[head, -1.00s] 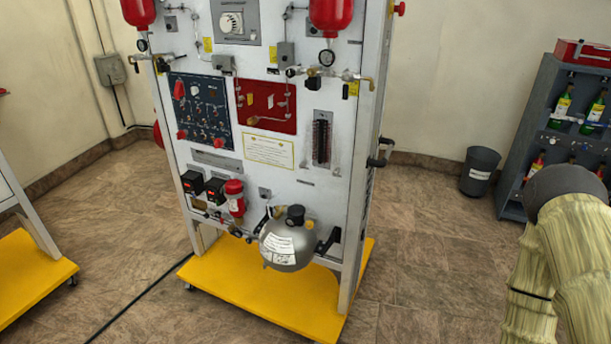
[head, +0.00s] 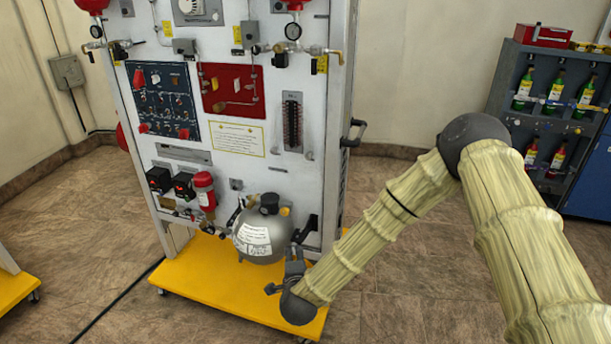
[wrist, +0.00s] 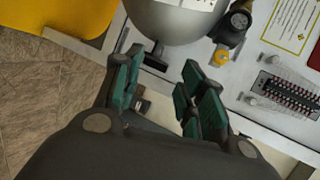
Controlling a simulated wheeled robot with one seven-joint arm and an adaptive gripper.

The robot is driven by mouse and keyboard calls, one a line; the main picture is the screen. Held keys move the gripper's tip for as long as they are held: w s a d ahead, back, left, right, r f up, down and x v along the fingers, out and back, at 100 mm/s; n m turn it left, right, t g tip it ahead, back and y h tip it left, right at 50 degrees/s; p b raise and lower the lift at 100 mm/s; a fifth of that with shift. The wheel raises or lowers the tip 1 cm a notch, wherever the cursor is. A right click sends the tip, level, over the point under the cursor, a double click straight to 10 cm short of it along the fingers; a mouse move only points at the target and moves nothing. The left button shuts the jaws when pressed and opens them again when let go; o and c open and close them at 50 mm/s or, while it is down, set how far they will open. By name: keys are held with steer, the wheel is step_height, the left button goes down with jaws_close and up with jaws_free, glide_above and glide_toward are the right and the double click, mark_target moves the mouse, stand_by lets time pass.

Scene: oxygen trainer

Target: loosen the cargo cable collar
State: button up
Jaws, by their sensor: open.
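I cannot pick out a cargo cable collar for certain in either view. My gripper (head: 283,273) is low in front of the white trainer panel (head: 225,165), just below and right of the grey round tank (head: 262,238). In the wrist view my gripper (wrist: 162,72) is open and empty, with its green-padded fingers apart. The tank (wrist: 172,18) is beyond the fingertips, and a black bracket (wrist: 154,62) shows between them. A small dark fitting (wrist: 143,104) is partly hidden between the fingers.
A yellow base plate (head: 215,290) juts out under the panel. A black handle (head: 354,133) sticks out from the panel's right side. A rack of bottles (head: 510,65) stands at the far right. The floor right of the panel is clear.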

steer(key=w+a+r+m+t+h+b, duration=0.1)
steer(key=w+r+m+t+h+b, duration=0.15)
steer(key=w+r+m, duration=0.7)
steer(key=m+h, duration=0.4)
glide_toward(308, 158)
steer(key=shift+t, duration=0.45)
steer(key=x, duration=0.5)
steer(key=p+x, duration=0.1)
steer(key=x, duration=0.2)
steer(key=shift+w+d+f, duration=0.15)
steer(key=shift+w+f, duration=0.15)
steer(key=shift+f, duration=0.05)
jaws_close()
